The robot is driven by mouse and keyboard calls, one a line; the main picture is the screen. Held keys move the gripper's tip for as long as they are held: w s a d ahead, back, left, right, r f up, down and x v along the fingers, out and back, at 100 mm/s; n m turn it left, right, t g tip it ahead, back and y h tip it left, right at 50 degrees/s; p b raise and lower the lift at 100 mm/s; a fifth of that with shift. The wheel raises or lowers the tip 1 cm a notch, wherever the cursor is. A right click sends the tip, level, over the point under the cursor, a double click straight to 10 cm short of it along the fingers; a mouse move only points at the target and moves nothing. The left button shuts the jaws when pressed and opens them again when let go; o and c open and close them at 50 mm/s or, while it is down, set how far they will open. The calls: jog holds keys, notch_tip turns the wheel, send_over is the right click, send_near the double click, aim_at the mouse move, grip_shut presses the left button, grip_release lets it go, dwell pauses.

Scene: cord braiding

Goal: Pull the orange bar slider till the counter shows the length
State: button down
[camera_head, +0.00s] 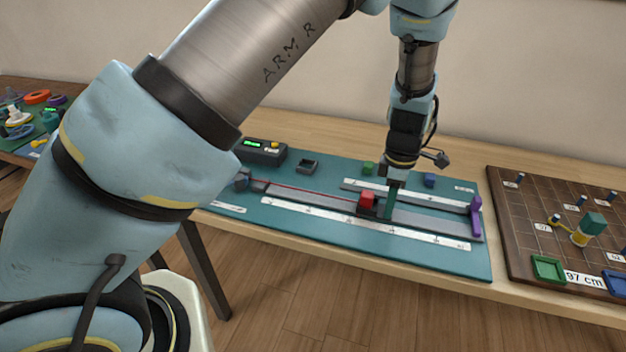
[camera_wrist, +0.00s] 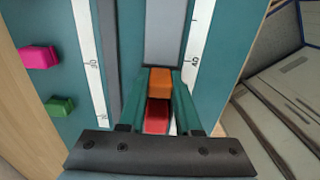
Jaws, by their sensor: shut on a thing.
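The orange bar (camera_wrist: 160,82) shows in the wrist view between the two green fingers of my gripper (camera_wrist: 160,90), which is shut on it. A red block (camera_wrist: 156,117) is right beside it, nearer the palm in that view. In the head view my gripper (camera_head: 390,203) is down at the grey rail (camera_head: 420,220), just right of the red block (camera_head: 367,202); the orange bar is hidden there. A thin red cord (camera_head: 300,190) runs from the red block left along the rail. The counter (camera_head: 262,150) is a dark box with a lit green display, too small to read.
White ruler strips (camera_head: 340,220) flank the rail on the teal mat (camera_head: 300,240). A purple upright (camera_head: 476,215) stands at the rail's right end. Small green (camera_head: 368,168) and blue (camera_head: 430,180) blocks lie behind. A brown board (camera_head: 520,240) with pegs and a "97 cm" label (camera_head: 584,280) is at right.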

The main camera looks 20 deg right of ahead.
aim_at(423, 221)
jog(key=shift+s+d, duration=0.15)
jog(key=shift+s+d+p, duration=1.1)
jog(key=shift+s+d, duration=1.6)
jog(key=shift+d, duration=0.2)
jog(key=c, duration=0.6)
grip_release()
jog(key=shift+c, duration=0.2)
notch_tip(423, 221, up, 7)
jog(key=p, duration=0.5)
